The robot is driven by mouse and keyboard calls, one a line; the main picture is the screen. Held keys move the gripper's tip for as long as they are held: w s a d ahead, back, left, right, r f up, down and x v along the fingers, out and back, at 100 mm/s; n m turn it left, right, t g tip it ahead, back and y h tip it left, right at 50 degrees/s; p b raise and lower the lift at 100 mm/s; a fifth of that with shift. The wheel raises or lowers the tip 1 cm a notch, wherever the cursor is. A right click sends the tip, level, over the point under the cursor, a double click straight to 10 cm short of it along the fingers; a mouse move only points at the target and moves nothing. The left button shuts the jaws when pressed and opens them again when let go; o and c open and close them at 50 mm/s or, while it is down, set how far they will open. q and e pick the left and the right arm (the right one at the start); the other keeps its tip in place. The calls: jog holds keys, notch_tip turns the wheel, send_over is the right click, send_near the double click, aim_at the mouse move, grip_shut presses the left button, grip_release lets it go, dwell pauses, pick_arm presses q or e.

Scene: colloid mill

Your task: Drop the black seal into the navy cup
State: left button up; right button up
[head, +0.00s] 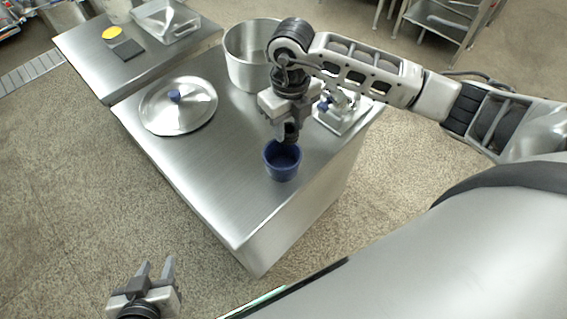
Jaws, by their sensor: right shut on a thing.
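The navy cup (282,168) stands upright near the front right edge of the steel table. My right gripper (288,136) points down just above the cup's far rim. It is shut on a small dark thing at its fingertips, likely the black seal, mostly hidden by the fingers. My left gripper (156,268) is low at the bottom left, off the table, with its two fingers apart and nothing between them.
A steel lid with a blue knob (174,97) lies on the table (215,160), left of a large steel pot (246,60). A metal device (343,115) stands behind my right gripper. A second table (130,70) holds a clear tray (165,22), a yellow disc (112,33) and a dark block (127,49).

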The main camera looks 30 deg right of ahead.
jog(key=o, duration=1)
jog(key=shift+o, duration=0.2)
notch_tip(320, 180, up, 16)
jog(key=shift+a, duration=0.15)
